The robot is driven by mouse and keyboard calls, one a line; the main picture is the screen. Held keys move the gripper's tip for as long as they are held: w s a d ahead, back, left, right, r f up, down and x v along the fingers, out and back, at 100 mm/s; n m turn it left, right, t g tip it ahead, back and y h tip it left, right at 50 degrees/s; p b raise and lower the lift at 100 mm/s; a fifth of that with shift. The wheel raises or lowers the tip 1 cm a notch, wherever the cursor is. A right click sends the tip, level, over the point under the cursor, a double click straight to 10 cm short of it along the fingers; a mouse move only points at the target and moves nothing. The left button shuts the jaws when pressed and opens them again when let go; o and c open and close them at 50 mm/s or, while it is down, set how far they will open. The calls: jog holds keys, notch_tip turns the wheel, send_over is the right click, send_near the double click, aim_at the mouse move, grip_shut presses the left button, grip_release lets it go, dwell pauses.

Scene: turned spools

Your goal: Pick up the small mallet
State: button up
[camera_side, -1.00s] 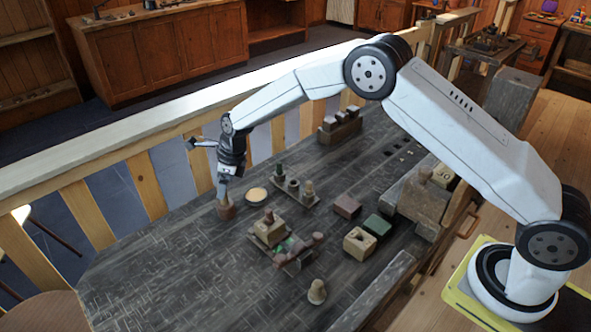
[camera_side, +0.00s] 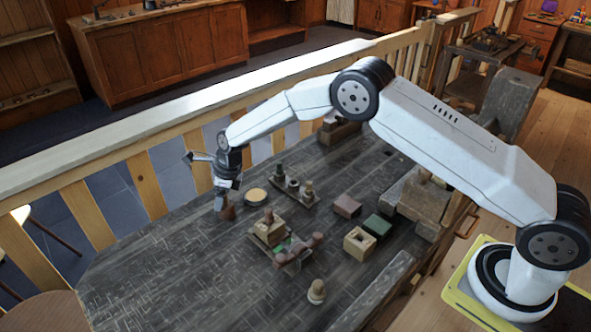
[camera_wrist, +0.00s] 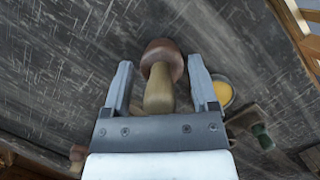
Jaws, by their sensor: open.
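The small mallet (camera_wrist: 159,88) has a reddish-brown round head and a tan handle. In the wrist view it lies between the two fingers of my gripper (camera_wrist: 160,64), with its handle towards the palm and a gap on each side. My gripper is open and holds nothing. Whether a finger touches the mallet cannot be told.
A round dish with a yellow inside (camera_side: 256,195) is close on the right. Beyond it are a rack of spools (camera_side: 294,188), a block with several turned pieces (camera_side: 270,228) and red-brown, green and tan blocks (camera_side: 378,225). The table's left front is clear.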

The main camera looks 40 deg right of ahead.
grip_shut()
jog(key=shift+r, duration=0.15)
jog(key=shift+r, duration=1.45)
jog(key=s+d+r, duration=0.3)
jog(key=s+r, duration=0.6)
jog(key=s, duration=0.4)
jog(key=shift+s+r, duration=0.35)
jog(key=shift+r, duration=0.05)
